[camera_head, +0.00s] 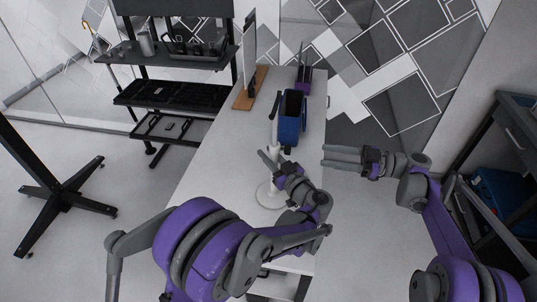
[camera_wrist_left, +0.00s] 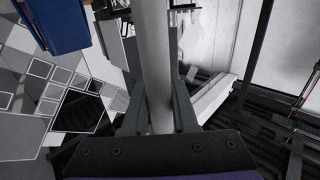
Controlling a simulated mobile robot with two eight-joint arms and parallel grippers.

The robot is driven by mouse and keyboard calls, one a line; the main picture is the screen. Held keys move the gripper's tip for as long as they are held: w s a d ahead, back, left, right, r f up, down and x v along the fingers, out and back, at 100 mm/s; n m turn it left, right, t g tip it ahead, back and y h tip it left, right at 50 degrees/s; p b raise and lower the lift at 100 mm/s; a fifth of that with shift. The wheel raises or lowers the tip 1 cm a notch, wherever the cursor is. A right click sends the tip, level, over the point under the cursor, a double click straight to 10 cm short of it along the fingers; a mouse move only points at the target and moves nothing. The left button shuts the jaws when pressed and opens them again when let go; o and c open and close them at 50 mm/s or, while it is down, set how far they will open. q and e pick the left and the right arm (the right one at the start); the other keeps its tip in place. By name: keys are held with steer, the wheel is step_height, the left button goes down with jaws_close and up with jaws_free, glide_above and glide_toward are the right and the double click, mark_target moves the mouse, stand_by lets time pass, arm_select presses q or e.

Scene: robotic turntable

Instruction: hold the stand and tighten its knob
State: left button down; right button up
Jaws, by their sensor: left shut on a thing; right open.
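The stand has a round white base (camera_head: 268,196) on the table and a white upright post. Near its top is a blue box-like part (camera_head: 291,118) with a dark lever beside it. My left gripper (camera_head: 270,160) is shut around the post, below the blue part. The left wrist view shows the grey post (camera_wrist_left: 155,65) between the two fingers, with the blue part (camera_wrist_left: 58,22) at the upper left. My right gripper (camera_head: 343,156) is open and empty, to the right of the stand and apart from it. I cannot make out the knob clearly.
The long white table (camera_head: 205,160) has bare room left of the stand. Behind stand a panel on a wooden base (camera_head: 250,88) and a purple object (camera_head: 304,80). A black shelf rack (camera_head: 170,95) is at the left, and a dark cabinet (camera_head: 512,130) at the right.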

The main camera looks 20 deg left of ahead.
mark_target(286, 149)
steer(key=shift+o, duration=1.2)
steer(key=shift+d+m, duration=0.15)
steer(key=shift+m, duration=0.15)
steer(key=s+a+m, duration=0.1)
steer(key=a+m, duration=0.1)
steer(key=a, duration=0.8)
steer(key=shift+s+a+r+m, duration=0.15)
steer(key=shift+s+a+m, duration=0.1)
steer(key=shift+s+m, duration=0.15)
jaws_close()
